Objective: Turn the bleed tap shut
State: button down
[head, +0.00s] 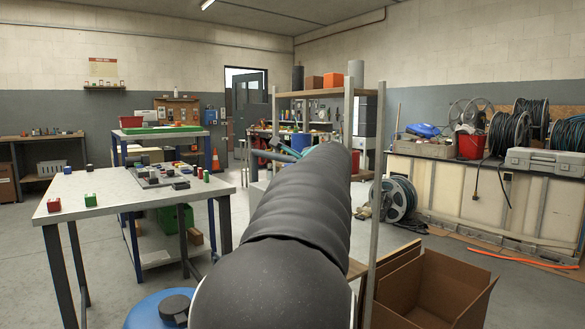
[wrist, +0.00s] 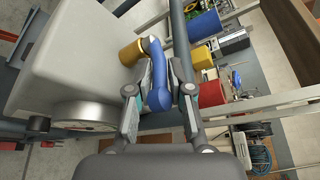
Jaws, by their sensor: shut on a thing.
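In the wrist view, a blue lever (wrist: 157,88), which looks like the handle of the bleed tap, runs up the picture between the two fingers of my gripper (wrist: 160,72). My gripper is shut on this lever. The lever's upper end bends beside a brass-coloured cylinder (wrist: 131,54). A dark pipe (wrist: 181,45) runs close along the right finger. In the head view, my dark sleeved arm hides the gripper and most of the tap area, so I cannot tell the lever there.
In the wrist view, a large grey-white body (wrist: 75,60) fills the left, with a round metal disc (wrist: 84,113) below it. In the head view, an open cardboard box (head: 440,290) and a shelf post (head: 377,200) stand right of my arm; a white worktable (head: 130,192) stands left.

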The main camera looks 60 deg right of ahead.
jog(key=c, duration=1.2)
grip_release()
jog(key=shift+o, duration=0.2)
jog(key=v, duration=1.2)
